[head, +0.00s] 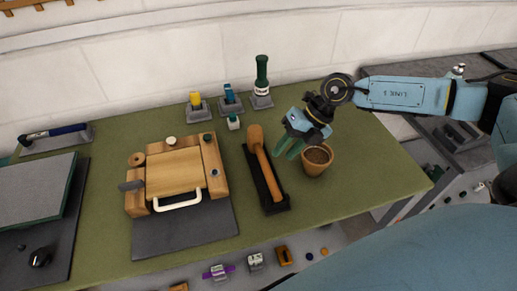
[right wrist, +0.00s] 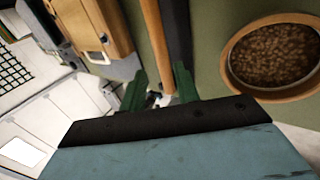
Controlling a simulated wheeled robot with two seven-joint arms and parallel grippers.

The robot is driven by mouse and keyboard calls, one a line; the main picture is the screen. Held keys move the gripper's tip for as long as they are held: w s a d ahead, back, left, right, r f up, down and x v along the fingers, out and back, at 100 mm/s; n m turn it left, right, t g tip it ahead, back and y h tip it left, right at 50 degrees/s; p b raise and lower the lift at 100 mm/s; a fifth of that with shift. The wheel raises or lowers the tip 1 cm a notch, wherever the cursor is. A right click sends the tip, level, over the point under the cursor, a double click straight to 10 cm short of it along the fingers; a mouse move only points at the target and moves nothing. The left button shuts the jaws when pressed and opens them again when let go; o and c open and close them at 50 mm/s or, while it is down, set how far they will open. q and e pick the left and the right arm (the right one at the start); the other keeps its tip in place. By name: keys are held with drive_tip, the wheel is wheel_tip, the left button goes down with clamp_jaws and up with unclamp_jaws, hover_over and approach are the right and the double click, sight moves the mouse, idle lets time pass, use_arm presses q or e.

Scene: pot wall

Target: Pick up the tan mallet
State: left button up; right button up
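The tan mallet (head: 265,170) lies in a long black tray (head: 252,182) on the green bench top, with its rounded head at the far end and its handle toward me. My right gripper (head: 286,149) is above the bench just right of the mallet, near the plant pot. Its green fingers are apart with nothing held. In the right wrist view, the mallet's handle (right wrist: 154,40) shows between the open green fingers (right wrist: 160,85); how far below them it lies is hard to tell. My left gripper is not in view.
A terracotta pot (head: 317,160) of brown soil stands close right of the tray. A wooden box with a white handle (head: 175,172) sits on a dark mat to the left. A green bottle (head: 262,76) and small coloured items stand at the back. The right bench end is clear.

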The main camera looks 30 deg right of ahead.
sight(269, 167)
drive_tip(key=x, duration=0.9)
drive_tip(key=shift+w+f, duration=0.25)
drive_tip(key=shift+d, duration=0.1)
clamp_jaws()
